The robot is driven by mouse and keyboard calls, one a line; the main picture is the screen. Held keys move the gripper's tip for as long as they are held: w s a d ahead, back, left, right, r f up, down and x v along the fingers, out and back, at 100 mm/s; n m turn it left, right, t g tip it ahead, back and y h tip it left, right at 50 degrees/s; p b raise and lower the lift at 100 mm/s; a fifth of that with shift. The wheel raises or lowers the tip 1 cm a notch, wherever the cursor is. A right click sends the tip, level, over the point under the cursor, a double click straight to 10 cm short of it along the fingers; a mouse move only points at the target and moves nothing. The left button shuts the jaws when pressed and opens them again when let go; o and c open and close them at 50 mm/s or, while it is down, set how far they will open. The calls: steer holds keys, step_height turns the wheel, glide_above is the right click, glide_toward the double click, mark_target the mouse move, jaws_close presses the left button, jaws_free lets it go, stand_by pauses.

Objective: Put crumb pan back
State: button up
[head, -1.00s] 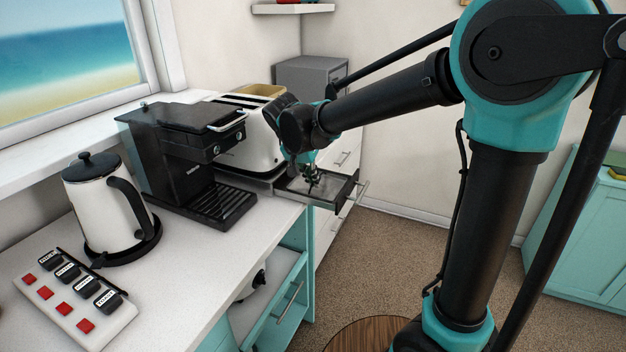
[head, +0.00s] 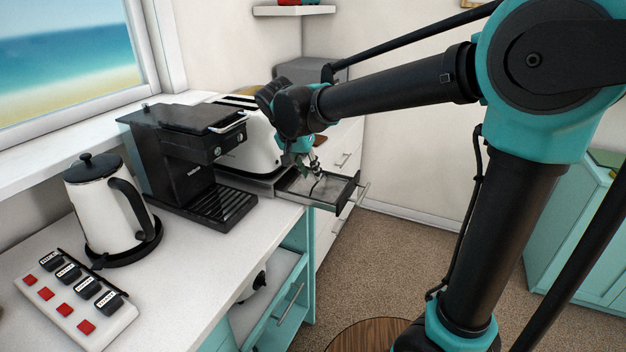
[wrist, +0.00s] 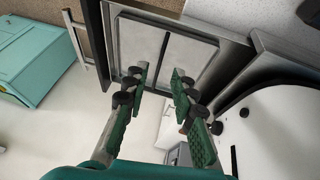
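The crumb pan (head: 334,191) is a shallow dark-rimmed tray with a pale floor, pulled out from the base below the white toaster (head: 248,140) and reaching past the counter edge. It has a bar handle (head: 363,192) at its outer end. In the wrist view the pan (wrist: 190,52) fills the upper middle, with its handle (wrist: 75,35) at upper left. My gripper (head: 314,182) is at the pan, over its far side. In the wrist view the gripper's green-padded fingers (wrist: 158,75) are spread apart with nothing between them. I cannot tell whether a fingertip touches the pan.
A black coffee machine (head: 188,160) stands left of the toaster. A white kettle (head: 100,205) and a switch panel (head: 76,298) are nearer. Below the counter, a teal drawer (head: 285,300) stands open. The floor right of the counter is clear.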

steer(key=v, duration=0.7)
steer(key=shift+r, duration=0.25)
steer(key=shift+c, duration=0.4)
stand_by(0.5)
